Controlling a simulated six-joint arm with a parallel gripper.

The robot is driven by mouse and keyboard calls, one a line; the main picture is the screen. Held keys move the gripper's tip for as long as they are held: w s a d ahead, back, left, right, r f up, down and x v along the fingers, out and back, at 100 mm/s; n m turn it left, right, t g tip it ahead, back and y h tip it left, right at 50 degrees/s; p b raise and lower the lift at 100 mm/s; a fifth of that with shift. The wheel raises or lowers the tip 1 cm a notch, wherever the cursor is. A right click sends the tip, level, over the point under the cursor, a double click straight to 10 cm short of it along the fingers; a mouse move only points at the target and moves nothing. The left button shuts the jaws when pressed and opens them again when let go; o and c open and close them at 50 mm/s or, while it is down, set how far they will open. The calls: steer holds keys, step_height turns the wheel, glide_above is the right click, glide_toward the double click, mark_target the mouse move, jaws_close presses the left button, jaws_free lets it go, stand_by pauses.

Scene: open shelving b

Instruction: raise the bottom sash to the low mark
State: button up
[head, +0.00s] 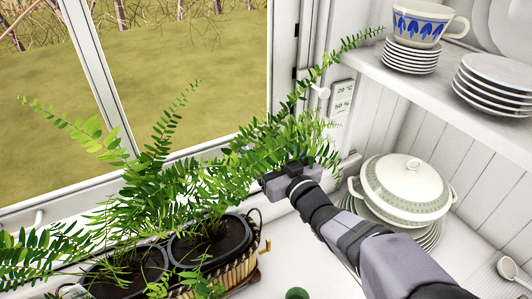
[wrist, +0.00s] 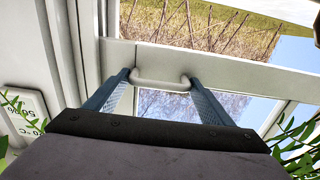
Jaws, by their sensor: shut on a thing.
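The window's bottom sash shows its pale bottom rail (head: 75,193) running across the left of the head view, largely behind fern leaves. In the wrist view the sash rail (wrist: 245,72) crosses the picture with glass on both sides. A white looped lift handle (wrist: 160,84) is fixed to it. My gripper (wrist: 160,80) has one finger at each end of this handle and is shut on it. In the head view my gripper (head: 274,181) is at the right end of the window, its fingertips hidden among the fern leaves. I cannot make out the low mark.
Ferns in a wicker planter (head: 243,272) crowd the sill beside my gripper. A lidded tureen (head: 405,190) on plates stands right of my arm. A thermometer panel (head: 343,97) hangs on the frame. A shelf (head: 420,83) above holds a cup and plates.

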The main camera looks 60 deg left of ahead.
steer(key=shift+f, duration=0.15)
steer(key=o, duration=1.3)
steer(key=shift+f, duration=0.1)
steer(key=shift+d+b, duration=1.3)
steer(key=shift+d, duration=2.4)
